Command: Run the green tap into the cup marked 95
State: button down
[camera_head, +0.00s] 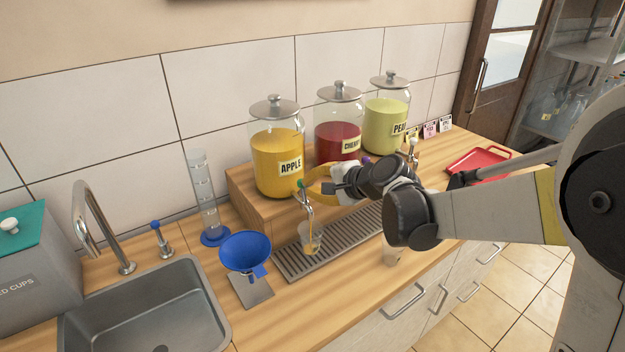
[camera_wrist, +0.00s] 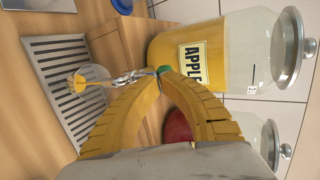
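The green tap (camera_head: 300,184) is at the front of the yellow apple jar (camera_head: 277,160); its green handle (camera_wrist: 164,70) also shows in the wrist view. My gripper (camera_wrist: 160,79) has its yellow fingertips together at the green handle; I see no object between them. In the head view my gripper (camera_head: 307,187) reaches the tap from the right. A clear cup (camera_head: 311,238) stands upright on the drip grate under the spout, with yellow liquid low in it. A thin yellow stream seems to run into this cup (camera_wrist: 92,76). Its mark is not readable.
Red cherry (camera_head: 338,138) and green pear (camera_head: 385,125) jars stand farther right. A blue funnel (camera_head: 245,251), a measuring cylinder (camera_head: 204,195) and a sink (camera_head: 150,315) are left.

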jog(key=shift+w+a+g+p, duration=0.2)
jog(key=shift+w+g+p, duration=0.1)
jog(key=shift+w+p, duration=0.05)
jog(key=shift+r, duration=0.15)
dwell(5.6)
jog(key=shift+r+p, duration=0.6)
jog(key=shift+r, duration=0.1)
jog(key=s+f+p+v, duration=0.1)
jog(key=f+p+v, duration=0.1)
jog(key=v, duration=1.1)
jog(key=shift+s+d+p, duration=0.4)
jog(key=shift+d+p, duration=0.05)
jog(key=shift+p, duration=0.15)
